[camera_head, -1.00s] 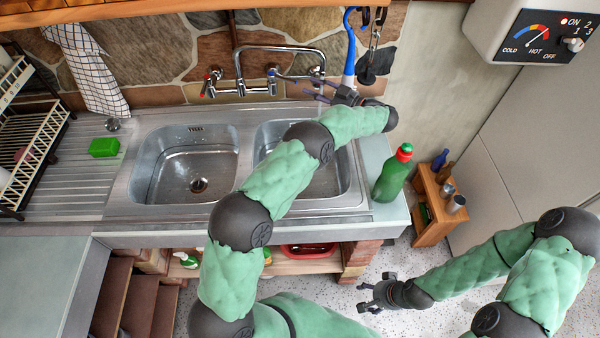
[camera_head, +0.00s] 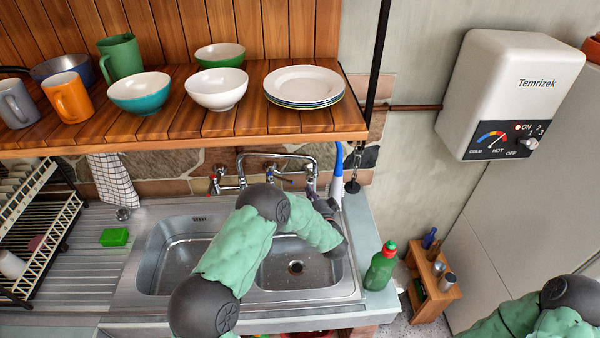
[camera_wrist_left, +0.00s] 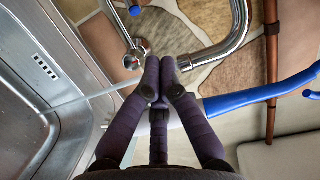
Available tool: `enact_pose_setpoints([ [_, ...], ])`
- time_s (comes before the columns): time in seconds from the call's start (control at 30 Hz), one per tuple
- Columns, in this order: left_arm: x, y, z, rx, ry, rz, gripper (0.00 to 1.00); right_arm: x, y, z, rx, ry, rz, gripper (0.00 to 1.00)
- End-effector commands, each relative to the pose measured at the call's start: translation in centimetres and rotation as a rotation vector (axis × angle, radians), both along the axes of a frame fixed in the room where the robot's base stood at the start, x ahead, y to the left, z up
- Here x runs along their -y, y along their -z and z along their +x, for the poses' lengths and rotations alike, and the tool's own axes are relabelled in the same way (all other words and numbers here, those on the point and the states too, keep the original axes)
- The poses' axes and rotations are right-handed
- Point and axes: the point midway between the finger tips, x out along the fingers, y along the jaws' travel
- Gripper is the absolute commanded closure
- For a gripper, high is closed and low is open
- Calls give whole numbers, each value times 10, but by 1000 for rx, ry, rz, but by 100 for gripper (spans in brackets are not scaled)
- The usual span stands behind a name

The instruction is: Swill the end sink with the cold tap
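The steel double sink has a left basin (camera_head: 172,262) and a right basin (camera_head: 318,274); my left arm crosses in front of both. The chrome mixer pipe (camera_head: 285,155) is on the stone wall behind, with a red-marked tap (camera_head: 214,182) at its left. In the left wrist view a blue-ended tap part (camera_wrist_left: 135,9) and a curved chrome pipe (camera_wrist_left: 238,28) show. A thin pale streak (camera_wrist_left: 90,96) like running water crosses toward a basin. My left gripper (camera_wrist_left: 163,68) is shut, its fingertips together near the pipe, with nothing visible between them. My right gripper is out of view.
A wooden shelf (camera_head: 185,130) with bowls, mugs and plates overhangs the taps. A blue-and-white hose sprayer (camera_head: 338,175) hangs right of them. A green bottle (camera_head: 381,268) stands on the right counter. A dish rack (camera_head: 40,235) and green sponge (camera_head: 114,237) are at left.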

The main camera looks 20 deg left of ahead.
Motion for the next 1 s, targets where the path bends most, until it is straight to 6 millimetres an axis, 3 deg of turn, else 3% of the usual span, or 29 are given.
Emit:
enact_pose_setpoints([
  [0.03, 2, -3, -7, -55, 36, 31, 100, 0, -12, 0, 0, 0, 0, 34],
  [0.1, 7, 0, -12, -110, 79, 67, 100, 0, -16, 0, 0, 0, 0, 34],
  [0.27, 10, 6, -15, -161, 119, 102, 100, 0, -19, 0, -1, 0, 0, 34],
  [0.9, -42, 17, 63, -158, 115, 101, 100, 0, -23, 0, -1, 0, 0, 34],
  [1.0, -47, 15, 59, -160, 116, 101, 100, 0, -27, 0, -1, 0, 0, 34],
])
